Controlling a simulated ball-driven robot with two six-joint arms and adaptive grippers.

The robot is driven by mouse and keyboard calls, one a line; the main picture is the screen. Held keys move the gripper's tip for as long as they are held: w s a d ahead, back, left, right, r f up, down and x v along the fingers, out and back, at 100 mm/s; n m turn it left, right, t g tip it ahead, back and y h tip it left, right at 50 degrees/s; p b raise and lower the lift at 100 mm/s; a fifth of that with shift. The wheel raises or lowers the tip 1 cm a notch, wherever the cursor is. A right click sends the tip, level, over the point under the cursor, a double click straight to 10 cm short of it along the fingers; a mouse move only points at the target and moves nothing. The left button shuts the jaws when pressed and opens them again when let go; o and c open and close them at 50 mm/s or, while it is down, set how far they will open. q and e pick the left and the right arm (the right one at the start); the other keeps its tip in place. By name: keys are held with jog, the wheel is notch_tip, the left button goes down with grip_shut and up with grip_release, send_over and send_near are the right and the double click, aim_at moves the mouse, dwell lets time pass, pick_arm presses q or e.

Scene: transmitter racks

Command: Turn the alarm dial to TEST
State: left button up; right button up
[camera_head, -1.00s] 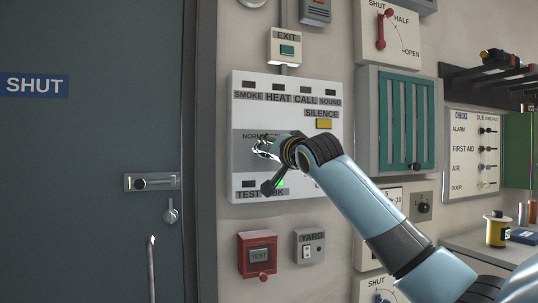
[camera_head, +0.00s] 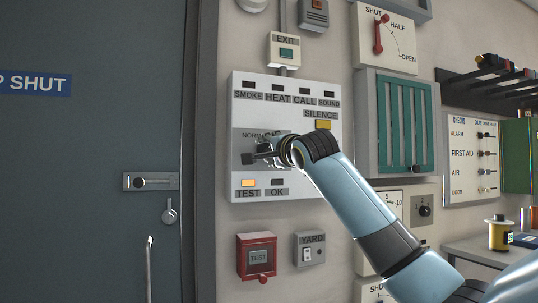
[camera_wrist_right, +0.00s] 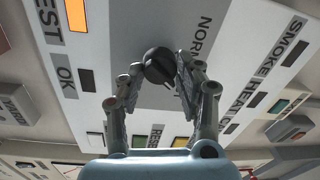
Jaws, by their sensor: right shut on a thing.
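The alarm panel (camera_head: 312,112) is a white box on the wall with labels SMOKE, HEAT, CALL and SOUND, and a yellow SILENCE button (camera_head: 323,124). Its dial is a dark round knob (camera_wrist_right: 159,64) on a grey plate (camera_head: 240,140); in the head view my gripper hides it. My right gripper (camera_head: 264,148) is at the plate, and in the right wrist view its fingers (camera_wrist_right: 158,78) are closed around the knob. The TEST lamp (camera_head: 249,183) glows orange and the OK lamp (camera_head: 277,182) is dark. My left gripper is not in view.
A dark door (camera_head: 90,150) with a latch stands at the left.

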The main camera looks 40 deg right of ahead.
jog(key=shift+m, duration=0.3)
jog(key=o, duration=1.2)
jog(key=shift+d, duration=0.1)
jog(key=shift+c, duration=0.2)
jog(key=shift+s, duration=0.1)
jog(key=r+v, duration=0.1)
jog(key=v, duration=1)
jog(key=shift+s+f, duration=0.4)
jog(key=shift+f, duration=0.1)
jog(key=shift+f, duration=0.15)
